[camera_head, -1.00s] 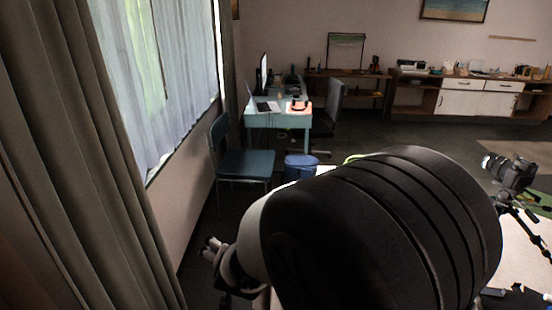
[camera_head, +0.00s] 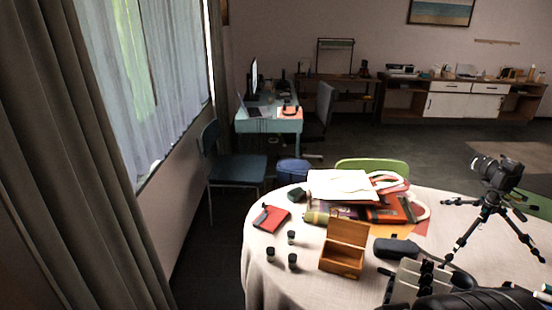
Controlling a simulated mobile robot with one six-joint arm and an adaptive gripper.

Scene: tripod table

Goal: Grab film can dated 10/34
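Three small film cans with dark lids stand upright on the round table (camera_head: 262,285), near its left side: one at the back (camera_head: 291,238), one at the left (camera_head: 270,255) and one at the front (camera_head: 292,261). Their dates are too small to read, so I cannot tell which is dated 10/34. An open wooden box (camera_head: 342,262) stands just right of them. My gripper is not seen in the current view; only a dark part of my arm shows at the bottom right edge.
A red book (camera_head: 271,218) lies behind the cans. Papers (camera_head: 342,186) and books are piled at the back. A dark case (camera_head: 396,248) lies right of the box. A camera on a tripod (camera_head: 490,205) stands at the right. A green chair (camera_head: 372,167) is behind the table.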

